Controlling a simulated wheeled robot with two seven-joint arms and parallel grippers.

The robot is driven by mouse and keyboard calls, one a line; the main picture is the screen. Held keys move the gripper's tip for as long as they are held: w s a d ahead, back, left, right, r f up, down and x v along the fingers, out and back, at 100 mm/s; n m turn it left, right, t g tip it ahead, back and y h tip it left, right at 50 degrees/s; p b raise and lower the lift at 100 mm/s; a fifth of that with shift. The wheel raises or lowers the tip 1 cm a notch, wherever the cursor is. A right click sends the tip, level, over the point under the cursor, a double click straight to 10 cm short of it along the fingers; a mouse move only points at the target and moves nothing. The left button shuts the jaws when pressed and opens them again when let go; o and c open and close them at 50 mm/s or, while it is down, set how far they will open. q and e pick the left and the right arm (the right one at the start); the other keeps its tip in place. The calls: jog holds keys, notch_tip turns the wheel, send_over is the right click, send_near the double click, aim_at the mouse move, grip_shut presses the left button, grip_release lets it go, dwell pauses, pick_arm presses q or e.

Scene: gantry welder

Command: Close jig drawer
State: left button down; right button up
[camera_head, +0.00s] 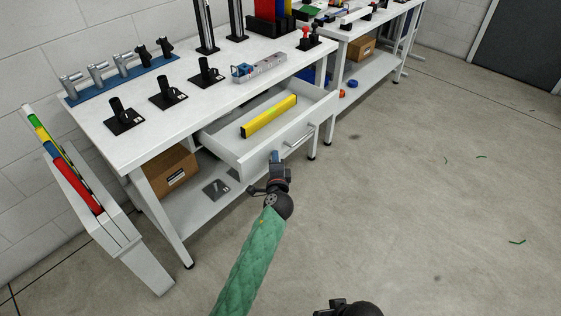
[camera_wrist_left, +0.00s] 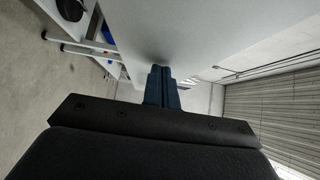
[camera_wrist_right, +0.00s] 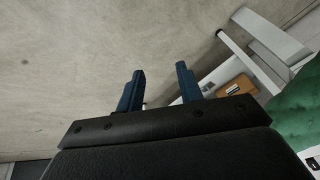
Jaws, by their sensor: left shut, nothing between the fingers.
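The jig drawer (camera_head: 259,153) is pulled out from under the white workbench top. A yellow bar-shaped object (camera_head: 269,116) lies in it. Its metal bar handle (camera_head: 299,141) is on the front panel, to the right of my left gripper. My left gripper (camera_head: 275,157) is shut and empty, at the left part of the drawer front. In the left wrist view its closed fingertips (camera_wrist_left: 161,72) are against or very close to the pale panel (camera_wrist_left: 185,35); contact is hard to tell. My right gripper (camera_wrist_right: 160,82) is open and empty, pointing over bare floor.
The bench top (camera_head: 190,107) holds black fixtures, a blue rack (camera_head: 122,77) and a grey block strip (camera_head: 260,67). A cardboard box (camera_head: 171,171) sits on the lower shelf. A white stand (camera_head: 125,240) with coloured bars is at left. The floor at right is mostly clear.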

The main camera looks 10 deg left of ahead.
aim_at(227, 134)
pick_arm(q)
jog(key=w+a, duration=0.2)
jog(key=a, duration=0.1)
jog(key=w+a, duration=0.3)
jog(key=a, duration=0.1)
jog(key=w+a, duration=0.3)
jog(key=a, duration=0.1)
jog(key=shift+a+p, duration=0.1)
jog(key=shift+p, duration=0.2)
jog(key=w+a, duration=0.2)
jog(key=a, duration=0.1)
jog(key=w+a, duration=0.2)
jog(key=a, duration=0.1)
jog(key=w+a, duration=0.2)
jog(key=shift+w+a, duration=0.25)
jog(key=shift+a, duration=0.15)
jog(key=shift+w+a+r, duration=0.1)
jog(key=shift+a+r, duration=0.05)
jog(key=shift+a, duration=0.05)
pick_arm(e)
jog(key=shift+s+d+r, duration=0.1)
jog(key=shift+d+r, duration=0.1)
jog(key=shift+r, duration=0.05)
